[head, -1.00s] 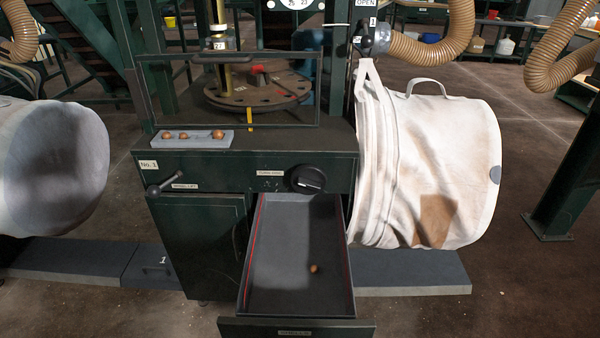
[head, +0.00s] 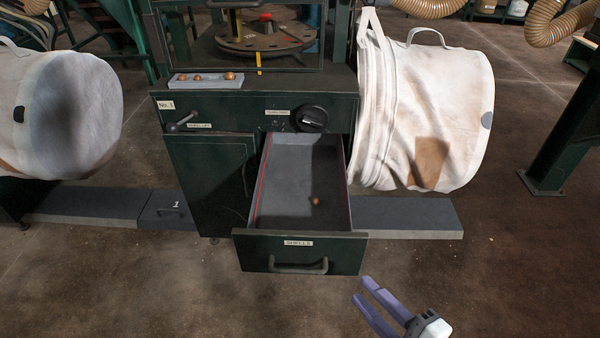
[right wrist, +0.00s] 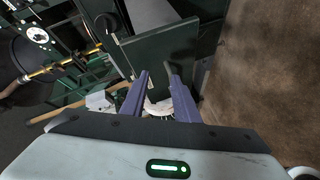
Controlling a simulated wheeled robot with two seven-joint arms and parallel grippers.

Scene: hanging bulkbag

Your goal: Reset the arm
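My right gripper (head: 376,308) is at the bottom right of the head view, in front of and below the open drawer (head: 297,250). Its two purple fingers are apart with nothing seen between them. In the right wrist view the same gripper (right wrist: 158,80) has its fingers apart, with a dark green panel beyond. My left gripper is not in view. The drawer is pulled out of the dark green machine (head: 260,115), and a small brown round object (head: 315,201) lies inside it.
A large white bag (head: 430,115) hangs at the machine's right, and another (head: 60,110) at the left. A grey tray (head: 206,80) with small round brown pieces sits on the machine's top. Low dark platforms (head: 400,217) flank the base. The floor in front is clear.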

